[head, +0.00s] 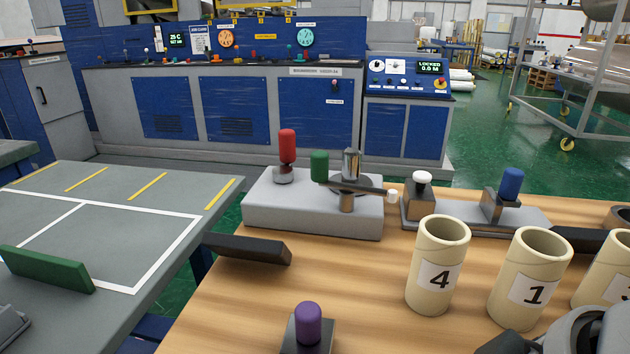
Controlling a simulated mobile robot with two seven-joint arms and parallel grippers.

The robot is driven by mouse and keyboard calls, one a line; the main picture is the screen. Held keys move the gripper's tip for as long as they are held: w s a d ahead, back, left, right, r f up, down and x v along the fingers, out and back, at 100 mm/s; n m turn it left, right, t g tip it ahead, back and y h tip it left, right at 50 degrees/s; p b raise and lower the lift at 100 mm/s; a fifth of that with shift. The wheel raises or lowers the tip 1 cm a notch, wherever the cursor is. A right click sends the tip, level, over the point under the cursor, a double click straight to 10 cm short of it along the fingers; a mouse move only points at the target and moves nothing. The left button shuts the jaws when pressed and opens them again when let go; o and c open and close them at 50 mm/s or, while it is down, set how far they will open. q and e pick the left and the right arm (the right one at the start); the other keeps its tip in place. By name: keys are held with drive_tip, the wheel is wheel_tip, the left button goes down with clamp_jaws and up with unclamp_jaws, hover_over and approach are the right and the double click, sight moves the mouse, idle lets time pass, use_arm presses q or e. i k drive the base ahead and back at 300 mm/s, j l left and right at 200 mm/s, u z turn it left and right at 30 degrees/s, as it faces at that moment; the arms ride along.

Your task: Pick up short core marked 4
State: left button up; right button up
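The short core marked 4 (437,268) is a cream, hollow cylinder standing upright on the wooden table (400,325), right of centre in the head view. Its label with the 4 faces me. The similar core marked 1 (530,278) stands upright just to its right, with a small gap between them. A third cream core (608,272) is cut off by the right edge. My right gripper (525,343) shows only partly at the bottom right, in front of the core marked 1 and apart from core 4. Its fingertips are not clear. My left gripper is not in view.
Behind core 4 stand a grey block with a red knob (287,146), a green knob (319,166) and a metal post, and a blue-knobbed fixture (511,183). A purple knob (308,325) stands front left. Bare wood lies left of core 4. A grey table (110,215) is at left.

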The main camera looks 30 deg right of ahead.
sight(442, 245)
drive_tip(key=l+z, duration=0.3)
drive_tip(key=z, duration=0.2)
drive_tip(key=l+z, duration=0.3)
drive_tip(key=z, duration=0.2)
